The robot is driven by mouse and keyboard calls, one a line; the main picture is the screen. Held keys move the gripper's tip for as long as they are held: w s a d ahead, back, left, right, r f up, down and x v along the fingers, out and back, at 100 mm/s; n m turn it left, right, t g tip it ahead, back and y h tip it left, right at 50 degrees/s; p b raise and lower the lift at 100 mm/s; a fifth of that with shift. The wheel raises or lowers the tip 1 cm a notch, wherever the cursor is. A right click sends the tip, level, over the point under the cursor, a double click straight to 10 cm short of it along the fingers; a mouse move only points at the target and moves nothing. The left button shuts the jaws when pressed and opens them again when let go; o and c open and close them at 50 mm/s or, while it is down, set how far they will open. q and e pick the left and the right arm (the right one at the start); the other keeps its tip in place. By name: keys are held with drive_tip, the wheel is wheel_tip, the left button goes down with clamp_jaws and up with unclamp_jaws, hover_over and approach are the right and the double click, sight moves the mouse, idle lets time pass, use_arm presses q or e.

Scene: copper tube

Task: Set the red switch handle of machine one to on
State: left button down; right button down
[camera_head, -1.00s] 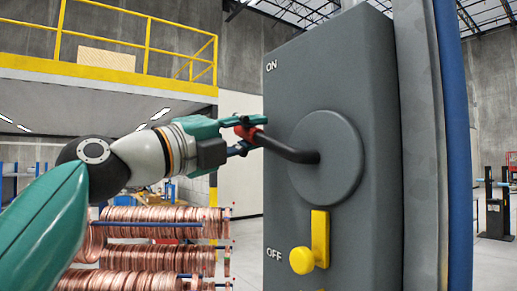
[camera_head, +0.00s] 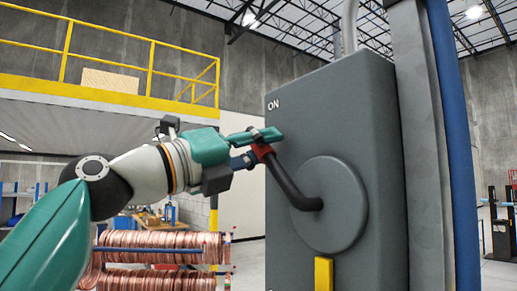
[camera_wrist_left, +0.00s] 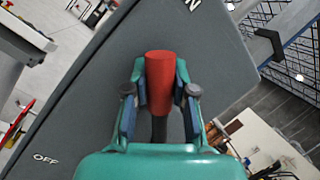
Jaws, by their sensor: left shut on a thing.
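The switch box (camera_head: 380,130) is a dark grey case with "ON" near its top left in the head view. Its black lever (camera_head: 286,182) runs from a round grey disc (camera_head: 345,205) up and to the left, ending in a red handle (camera_head: 262,152). My left gripper (camera_head: 262,142) is shut on the red handle, which points up toward the ON side. In the left wrist view the red handle (camera_wrist_left: 160,82) stands between the two fingers, and "OFF" shows at the lower left. My right gripper is not in view.
A yellow piece (camera_head: 323,272) sits below the disc on the box. Copper tube coils (camera_head: 150,250) lie on a rack behind my left arm. A grey post and blue pipe (camera_head: 452,150) stand right of the box. A yellow railing (camera_head: 120,62) is behind.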

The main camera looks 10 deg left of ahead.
use_arm(q)
drive_tip(key=shift+w+d+f, duration=0.1)
drive_tip(key=shift+d+f, duration=0.05)
drive_tip(key=shift+f, duration=0.15)
drive_tip(key=c, duration=0.9)
unclamp_jaws()
drive_tip(key=shift+s+r, duration=0.15)
drive_tip(key=shift+s, duration=0.1)
drive_tip(key=shift+w, duration=0.1)
drive_tip(key=shift+r, duration=0.1)
